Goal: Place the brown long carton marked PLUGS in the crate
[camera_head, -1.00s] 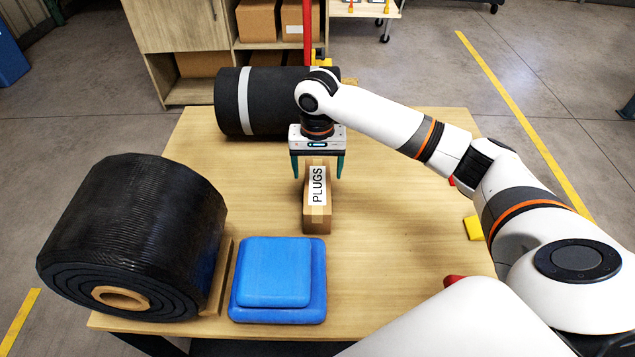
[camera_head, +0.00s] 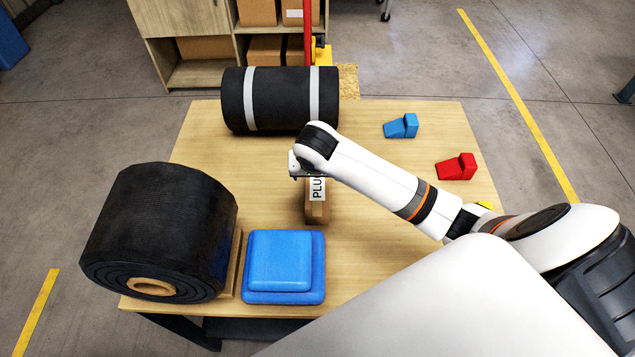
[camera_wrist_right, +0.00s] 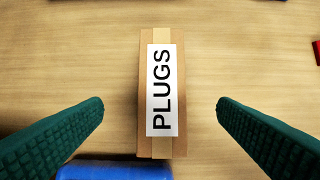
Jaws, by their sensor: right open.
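The brown long carton marked PLUGS (camera_head: 318,213) lies on the table, its label facing up. My right arm's wrist covers its far end in the head view. In the right wrist view the whole carton (camera_wrist_right: 162,90) lies between the two green fingers, with clear gaps on both sides. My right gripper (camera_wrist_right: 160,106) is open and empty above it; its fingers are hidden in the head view. My left gripper is not in view. I cannot make out a crate in these frames.
A blue stepped block (camera_head: 284,266) stands just nearer than the carton. A big black roll (camera_head: 160,225) is at left and a banded black roll (camera_head: 281,100) at the back. Blue (camera_head: 401,126) and red (camera_head: 456,167) wedges lie at right. The table between carton and wedges is partly under my arm.

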